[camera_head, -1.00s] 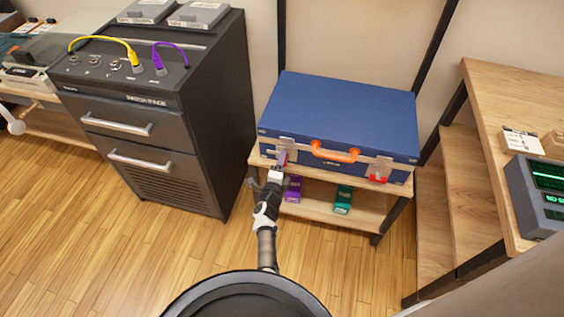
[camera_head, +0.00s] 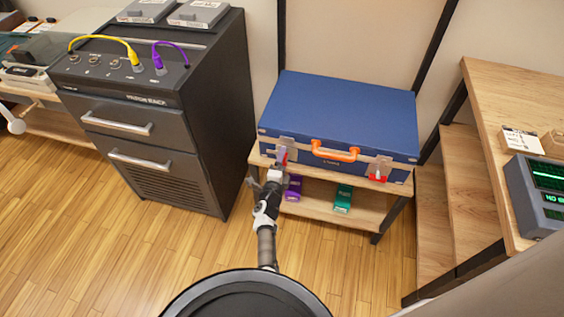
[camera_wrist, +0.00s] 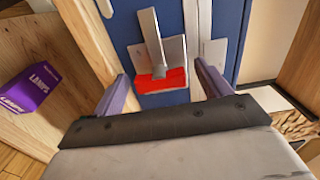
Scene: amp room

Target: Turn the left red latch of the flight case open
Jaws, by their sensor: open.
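The blue flight case (camera_head: 340,112) lies on the wooden shelf, with an orange handle (camera_head: 333,153) on its front. Its left latch (camera_head: 283,157) is at the front left, partly hidden by my gripper (camera_head: 279,163) in the head view. In the wrist view the left latch (camera_wrist: 160,80) has a red block and a grey metal lever on a metal plate. My gripper (camera_wrist: 161,72) is open, its two purple fingers apart on either side of the red block, with nothing gripped. Whether a finger touches the latch is unclear. The right red latch (camera_head: 377,177) is clear of my gripper.
A purple box (camera_head: 293,188) and a green box (camera_head: 343,199) lie on the lower shelf. A black drawer cabinet (camera_head: 160,120) stands left of the shelf. A wooden desk (camera_head: 500,110) with a grey device (camera_head: 541,195) is at right. The wooden floor in front is clear.

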